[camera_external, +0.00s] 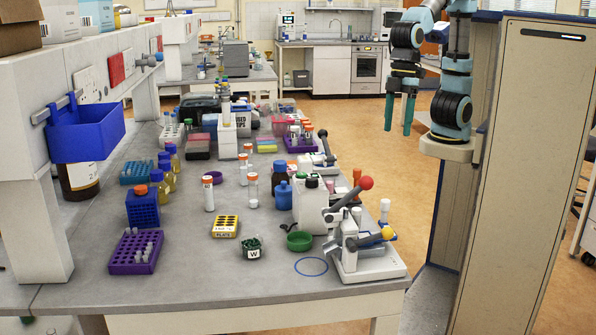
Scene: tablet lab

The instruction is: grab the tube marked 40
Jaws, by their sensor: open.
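Several white tubes with orange caps stand upright on the grey bench: one at the left (209,196), one right of it (252,192), one behind (243,171) and one farther back (248,152). Their markings are too small to read, so I cannot tell which is marked 40. My gripper (398,118) is open and empty, with green fingers pointing down. It hangs in the air over the floor, right of the bench and well away from these tubes.
A purple rack (122,262) with tubes and a yellow rack (226,223) stand near the front. Blue bottles (283,196) and a lever press (370,262) with a red-knobbed lever device (312,205) stand at the right edge. A tall cream cabinet (530,150) is beside my arm.

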